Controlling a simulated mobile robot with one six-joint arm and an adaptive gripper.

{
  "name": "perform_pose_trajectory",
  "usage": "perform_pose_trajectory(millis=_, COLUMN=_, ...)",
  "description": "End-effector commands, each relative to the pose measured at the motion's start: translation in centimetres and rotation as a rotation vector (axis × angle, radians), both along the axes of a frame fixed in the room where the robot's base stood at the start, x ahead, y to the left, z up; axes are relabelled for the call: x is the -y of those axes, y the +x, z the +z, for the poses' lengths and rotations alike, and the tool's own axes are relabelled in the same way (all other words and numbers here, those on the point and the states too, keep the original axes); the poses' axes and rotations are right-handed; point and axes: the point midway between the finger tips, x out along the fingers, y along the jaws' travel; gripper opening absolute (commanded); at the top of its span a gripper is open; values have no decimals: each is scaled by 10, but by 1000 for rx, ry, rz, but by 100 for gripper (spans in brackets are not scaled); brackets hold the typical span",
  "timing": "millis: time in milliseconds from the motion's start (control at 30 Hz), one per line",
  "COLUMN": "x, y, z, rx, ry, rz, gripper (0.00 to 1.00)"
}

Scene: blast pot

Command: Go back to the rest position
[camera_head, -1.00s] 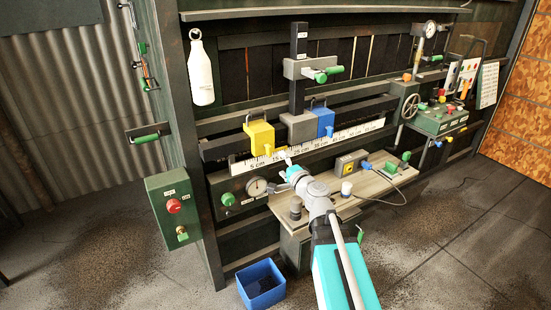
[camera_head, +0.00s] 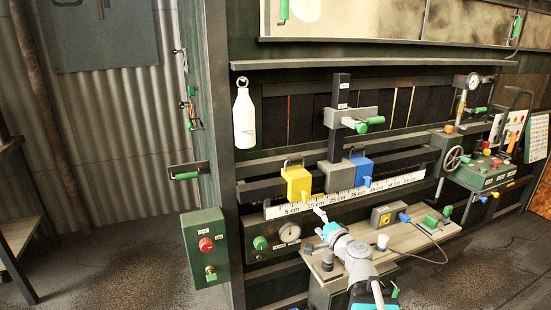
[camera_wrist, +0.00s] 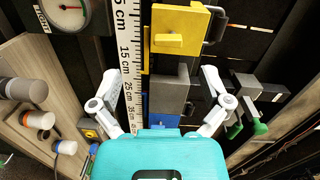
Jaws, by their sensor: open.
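My gripper (camera_head: 322,222) is in front of the bench, just below the ruler scale (camera_head: 345,193) in the head view. In the wrist view my gripper (camera_wrist: 165,88) shows two white fingers spread wide apart with nothing between them. Beyond them are the yellow block (camera_wrist: 178,30), the grey block (camera_wrist: 168,90) and the blue block (camera_wrist: 160,108). In the head view the yellow block (camera_head: 297,184), grey block (camera_head: 338,176) and blue block (camera_head: 362,169) sit side by side on the rail above the scale. My gripper looks apart from them.
A wooden shelf (camera_head: 400,240) with knobs and a yellow box lies under the scale. A gauge (camera_head: 289,233) is at its left. A green control box (camera_head: 206,246) is on the left post. A white bottle (camera_head: 244,118) hangs above. A valve panel (camera_head: 485,173) is at the right.

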Motion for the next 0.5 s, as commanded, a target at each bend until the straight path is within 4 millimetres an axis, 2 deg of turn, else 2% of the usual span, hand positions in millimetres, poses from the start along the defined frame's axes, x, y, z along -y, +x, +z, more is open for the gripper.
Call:
perform_pose_trajectory(millis=167, x=-29, y=-11, z=-20, rx=-48, ry=-157, rz=133, gripper=97)
perform_pose_trajectory(millis=300, x=-52, y=-25, z=-46, rx=-114, ry=-317, rz=264, gripper=97)
perform_pose_trajectory(millis=500, x=-72, y=-52, z=-88, rx=-243, ry=-545, rz=446, gripper=97)
